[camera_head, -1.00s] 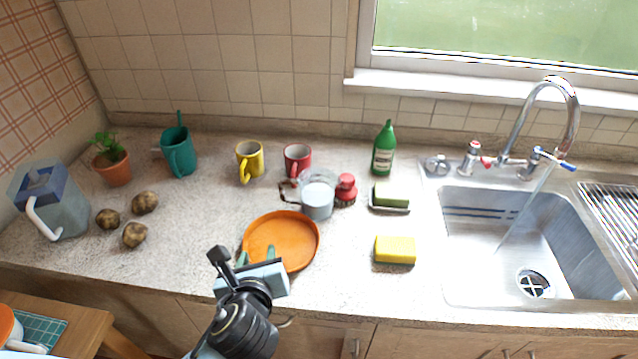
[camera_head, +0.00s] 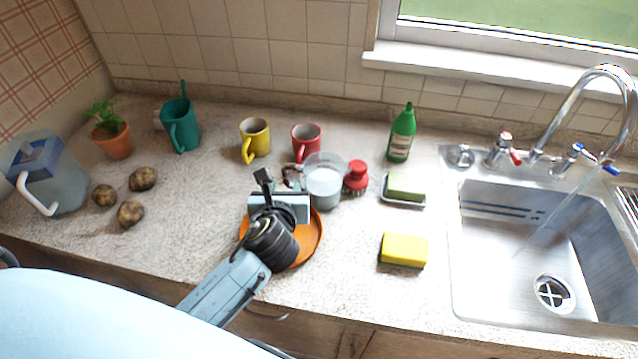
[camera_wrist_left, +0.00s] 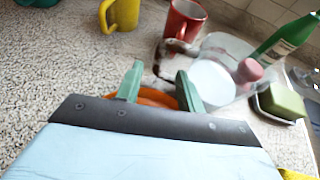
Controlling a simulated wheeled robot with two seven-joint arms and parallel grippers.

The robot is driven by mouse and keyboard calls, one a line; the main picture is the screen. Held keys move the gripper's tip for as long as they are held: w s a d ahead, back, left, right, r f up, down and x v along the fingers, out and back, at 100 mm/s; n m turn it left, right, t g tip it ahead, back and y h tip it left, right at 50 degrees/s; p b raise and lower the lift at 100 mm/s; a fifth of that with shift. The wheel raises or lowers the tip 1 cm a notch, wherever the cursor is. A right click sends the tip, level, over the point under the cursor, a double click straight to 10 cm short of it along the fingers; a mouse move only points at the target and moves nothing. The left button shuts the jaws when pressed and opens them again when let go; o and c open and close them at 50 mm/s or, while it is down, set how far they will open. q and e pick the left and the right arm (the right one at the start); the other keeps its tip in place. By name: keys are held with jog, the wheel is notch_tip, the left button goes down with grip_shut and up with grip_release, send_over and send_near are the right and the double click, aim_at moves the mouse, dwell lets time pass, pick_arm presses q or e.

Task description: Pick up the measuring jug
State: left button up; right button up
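The measuring jug (camera_head: 324,184) is clear, with a whitish lower part, and stands upright on the counter behind the orange plate (camera_head: 311,240). Its dark handle points left. It also shows in the left wrist view (camera_wrist_left: 213,80). My left gripper (camera_wrist_left: 158,84) has its two green fingers apart with nothing between them. It is over the orange plate, in front of the jug's handle and apart from it. In the head view the gripper's body (camera_head: 278,208) hides its fingertips. My right gripper is not in view.
A red mug (camera_head: 306,141) stands behind the jug and a red brush (camera_head: 356,176) just right of it. A yellow mug (camera_head: 255,139), green bottle (camera_head: 402,133), soap dish (camera_head: 403,189) and yellow sponge (camera_head: 403,250) are nearby. The sink (camera_head: 540,260) is right.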

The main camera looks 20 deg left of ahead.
aim_at(285, 176)
pick_arm(q)
jog(key=x, duration=0.4)
jog(key=shift+s+a, duration=0.1)
jog(key=shift+a, duration=0.05)
jog(key=shift+w, duration=0.2)
jog(key=shift+c, duration=0.5)
jog(key=c, duration=0.7)
grip_shut()
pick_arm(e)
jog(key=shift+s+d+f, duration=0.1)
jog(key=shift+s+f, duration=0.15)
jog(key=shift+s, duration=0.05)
pick_arm(q)
jog(key=shift+r, duration=0.1)
